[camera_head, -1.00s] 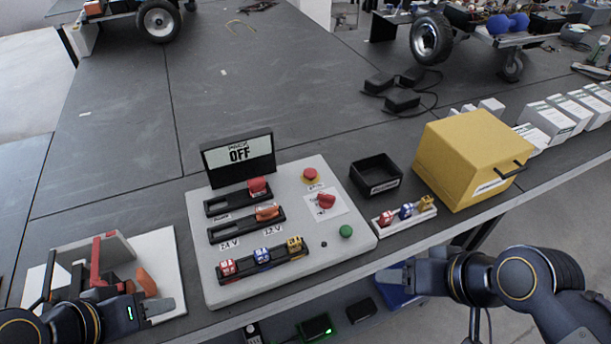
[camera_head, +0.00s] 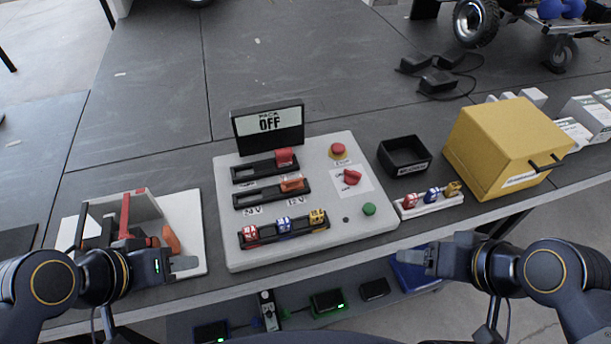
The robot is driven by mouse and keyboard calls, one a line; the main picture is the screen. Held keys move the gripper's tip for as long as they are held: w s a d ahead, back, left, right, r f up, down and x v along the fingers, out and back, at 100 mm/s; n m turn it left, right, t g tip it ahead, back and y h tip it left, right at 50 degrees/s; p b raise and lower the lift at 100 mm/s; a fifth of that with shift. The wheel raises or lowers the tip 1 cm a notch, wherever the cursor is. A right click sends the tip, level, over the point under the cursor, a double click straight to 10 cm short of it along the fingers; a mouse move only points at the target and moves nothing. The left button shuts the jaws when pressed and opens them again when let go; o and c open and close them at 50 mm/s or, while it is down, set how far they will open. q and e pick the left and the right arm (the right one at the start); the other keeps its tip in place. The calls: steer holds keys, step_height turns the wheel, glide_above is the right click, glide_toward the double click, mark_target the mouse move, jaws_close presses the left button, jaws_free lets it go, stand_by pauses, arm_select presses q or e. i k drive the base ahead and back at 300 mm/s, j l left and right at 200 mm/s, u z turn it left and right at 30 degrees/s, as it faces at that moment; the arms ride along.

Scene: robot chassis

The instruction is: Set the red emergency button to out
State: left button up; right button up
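A display (camera_head: 268,126) at the panel's back reads "PACK OFF". My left gripper (camera_head: 184,263) is at the lower left, in front of a white board and left of the panel, well away from the button. My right gripper (camera_head: 418,256) is at the lower right, past the table's front edge. Neither visibly holds anything; their finger openings are unclear.
A red rotary switch (camera_head: 350,177) and a green button (camera_head: 369,209) sit below the emergency button. Sliders and colored blocks fill the panel's left. A black bin (camera_head: 405,156), a block strip (camera_head: 431,204) and a yellow box (camera_head: 508,146) stand to the right.

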mark_target(338, 148)
steer(key=l+u, duration=0.25)
steer(key=u, duration=0.25)
steer(key=l+u, duration=0.3)
steer(key=u, duration=0.15)
steer(key=l+u, duration=0.25)
steer(key=u, duration=0.25)
